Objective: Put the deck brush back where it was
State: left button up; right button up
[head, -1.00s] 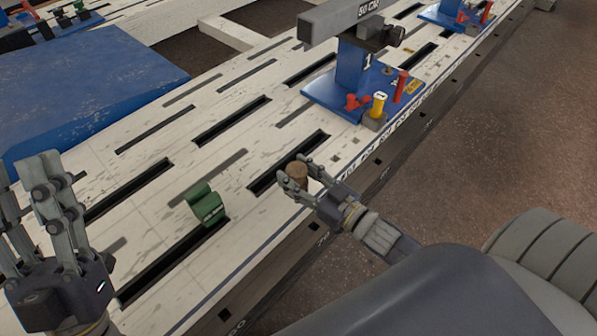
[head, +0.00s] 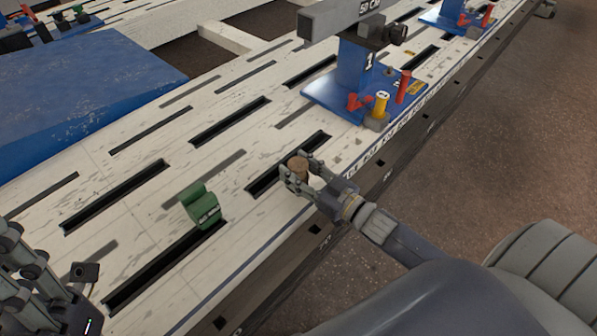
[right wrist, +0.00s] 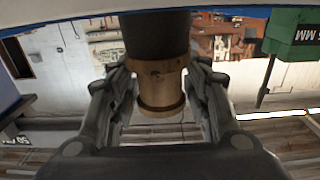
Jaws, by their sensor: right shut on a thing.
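My right gripper (head: 299,177) is shut on a brown, round-topped cylinder (head: 298,163), low over the bench near its front edge, beside a dark slot. In the right wrist view this cylinder (right wrist: 157,85) has a tan, wood-like band and a dark part above, between the two fingers. I cannot tell whether it is part of the deck brush; no brush head or bristles show. My left gripper (head: 22,262) is at the lower left, cut off by the picture edge, and whether it is open is unclear.
The pale slotted bench (head: 130,205) runs diagonally. A green block (head: 203,206) stands by a slot left of my right gripper. A blue stand (head: 355,80) with red and yellow pegs is beyond it. A large blue slab (head: 75,85) lies far left. Brown floor is open at right.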

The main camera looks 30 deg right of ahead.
jog(key=o, duration=1.1)
